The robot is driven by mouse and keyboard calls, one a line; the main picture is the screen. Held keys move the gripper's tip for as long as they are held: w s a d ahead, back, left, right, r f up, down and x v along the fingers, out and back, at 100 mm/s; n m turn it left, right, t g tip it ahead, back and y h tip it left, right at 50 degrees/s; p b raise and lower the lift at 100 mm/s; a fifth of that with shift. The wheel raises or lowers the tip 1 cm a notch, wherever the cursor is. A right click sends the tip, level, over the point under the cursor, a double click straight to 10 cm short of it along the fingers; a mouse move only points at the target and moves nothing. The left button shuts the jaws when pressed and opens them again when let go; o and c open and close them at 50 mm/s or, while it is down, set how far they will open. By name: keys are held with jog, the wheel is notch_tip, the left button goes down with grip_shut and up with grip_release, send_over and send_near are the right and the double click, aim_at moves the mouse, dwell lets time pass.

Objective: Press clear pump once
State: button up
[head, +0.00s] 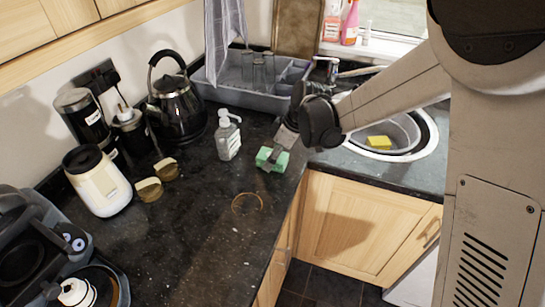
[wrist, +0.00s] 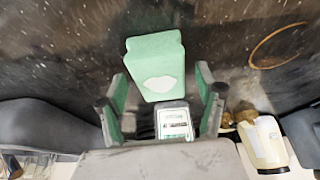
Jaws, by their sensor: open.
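The clear pump bottle (head: 228,138) stands upright on the dark counter, with a white pump head and a pale label. The green-lined fingers also show in the wrist view (wrist: 160,88). Nothing is seen held.
A green block like a sponge (wrist: 155,52) lies by my fingertips. A black kettle (head: 177,105) and grey dish rack (head: 210,92) stand behind the bottle. Brass-coloured jars (head: 149,189) and a cream canister (head: 97,182) stand left. The sink (head: 428,135) is right. The front counter is mostly clear.

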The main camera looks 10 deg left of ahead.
jog(key=v, duration=1)
jog(key=shift+r, duration=0.3)
jog(key=shift+d, duration=0.25)
jog(key=s+d+r+m+t+h, duration=0.1)
jog(key=s+d+r+m+t, duration=0.1)
jog(key=s+d+r+m, duration=0.45)
jog(key=s+d+r+m+t+h, duration=0.1)
jog(key=s+d, duration=0.2)
jog(key=d, duration=0.6)
jog(key=s+d+f+m+t+h+b, duration=0.1)
jog(key=s+d+m+t+h, duration=0.1)
jog(key=s+d+m, duration=0.6)
jog(key=s+d+t, duration=0.1)
jog(key=s+d, duration=0.3)
jog(key=s, duration=0.1)
jog(key=shift+s+f, duration=0.15)
jog(key=shift+s, duration=0.1)
